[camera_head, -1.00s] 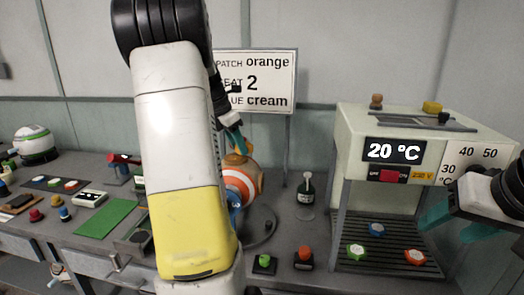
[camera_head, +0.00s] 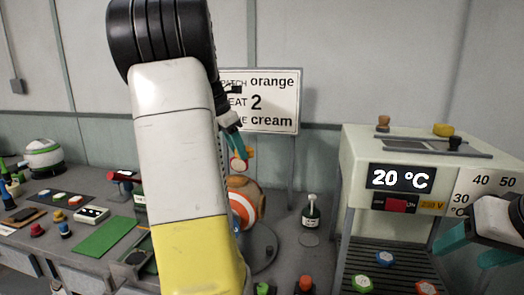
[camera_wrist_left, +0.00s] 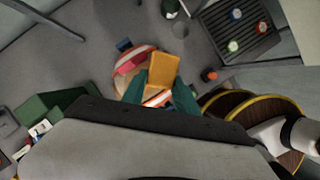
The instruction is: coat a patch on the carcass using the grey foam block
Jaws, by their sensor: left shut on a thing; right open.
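The carcass (camera_head: 243,213), an orange and white striped ball with a brown top, sits on the bench, partly hidden by my left arm. In the left wrist view the striped ball (camera_wrist_left: 125,68) lies behind the fingers. My left gripper (camera_head: 238,148) is above the ball, shut on a small block. The block (camera_wrist_left: 163,70) looks orange in the left wrist view; no grey face shows there. In the head view a gap shows between the held thing and the ball's top. My right gripper (camera_head: 470,250) is open and empty in front of the press.
A pale press (camera_head: 365,150) reading 20 °C stands at right, with coloured pucks on its slatted floor. A dark bottle (camera_head: 311,212) stands between it and the ball. A green mat (camera_head: 103,238) and several small items lie at left. A sign (camera_head: 270,100) stands behind.

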